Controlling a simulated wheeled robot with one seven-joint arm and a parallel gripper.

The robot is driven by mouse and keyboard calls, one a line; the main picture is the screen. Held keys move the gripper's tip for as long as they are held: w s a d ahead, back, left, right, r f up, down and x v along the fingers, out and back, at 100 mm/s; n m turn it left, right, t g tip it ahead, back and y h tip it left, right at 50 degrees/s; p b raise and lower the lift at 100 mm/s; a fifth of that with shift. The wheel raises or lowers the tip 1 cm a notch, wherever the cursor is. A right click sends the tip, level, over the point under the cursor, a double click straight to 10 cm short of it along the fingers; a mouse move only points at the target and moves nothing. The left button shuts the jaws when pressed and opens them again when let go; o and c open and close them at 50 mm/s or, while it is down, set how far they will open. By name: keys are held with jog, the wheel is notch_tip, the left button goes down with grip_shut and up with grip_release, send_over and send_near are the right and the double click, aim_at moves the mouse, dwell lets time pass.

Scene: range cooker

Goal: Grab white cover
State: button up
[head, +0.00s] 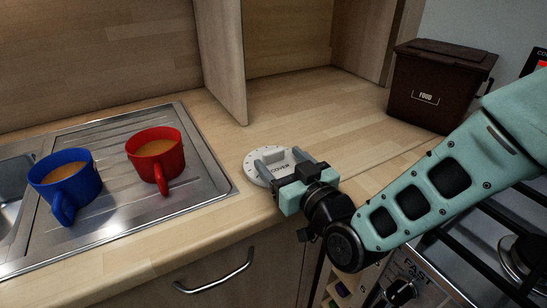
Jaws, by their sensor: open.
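The white cover (255,175) is a round, flat disc with a raised grip on top and the word COVER on it. It lies on the wooden counter near the front edge, right of the draining board. My gripper (279,158) is open, and its two grey fingers reach over the cover, one on each side of the raised grip. The near right part of the cover is hidden by my gripper. I cannot tell whether the fingers touch the grip.
A blue mug (65,180) and a red mug (157,158) with brown liquid stand on the metal draining board (110,135). A brown FOOD bin (440,85) stands at the back right. A wooden upright panel (222,60) rises behind the cover. The cooker (430,285) is at lower right.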

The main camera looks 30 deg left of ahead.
jog(key=shift+x, duration=0.85)
jog(key=shift+d, duration=0.1)
jog(key=c, duration=1.1)
